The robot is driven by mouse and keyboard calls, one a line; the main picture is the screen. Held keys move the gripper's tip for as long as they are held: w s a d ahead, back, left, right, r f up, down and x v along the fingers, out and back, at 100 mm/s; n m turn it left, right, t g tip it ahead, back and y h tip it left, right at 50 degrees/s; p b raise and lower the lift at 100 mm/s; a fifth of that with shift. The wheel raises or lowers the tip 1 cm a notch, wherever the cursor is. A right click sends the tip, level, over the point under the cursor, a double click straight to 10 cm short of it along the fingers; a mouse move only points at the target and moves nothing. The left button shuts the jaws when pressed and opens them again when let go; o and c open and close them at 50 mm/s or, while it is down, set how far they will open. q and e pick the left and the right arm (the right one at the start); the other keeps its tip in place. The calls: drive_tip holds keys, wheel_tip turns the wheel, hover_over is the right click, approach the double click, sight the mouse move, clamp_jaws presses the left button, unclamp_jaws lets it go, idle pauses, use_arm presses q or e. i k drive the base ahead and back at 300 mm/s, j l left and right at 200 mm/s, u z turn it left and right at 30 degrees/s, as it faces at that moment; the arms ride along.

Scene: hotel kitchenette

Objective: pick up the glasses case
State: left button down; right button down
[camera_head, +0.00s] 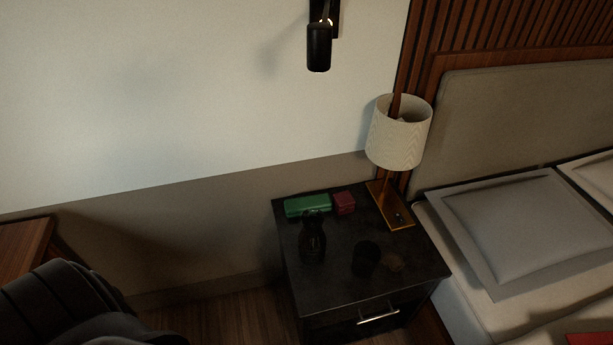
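A long green case (307,206), which looks like the glasses case, lies at the back left of the dark nightstand (335,285). A small dark red box (344,203) sits just to its right. A dark carafe-shaped object (312,240) stands in front of the green case and overlaps part of its front edge. Neither of my grippers shows in the head view.
A lamp (398,135) stands at the nightstand's back right. A dark cup (365,258) and a small brownish item (395,262) are near its front. The bed (510,235) is close on the right. A dark rounded shape (70,305) fills the lower left. Wooden floor shows between.

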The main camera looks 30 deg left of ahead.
sight(294, 207)
drive_tip(key=u, duration=0.9)
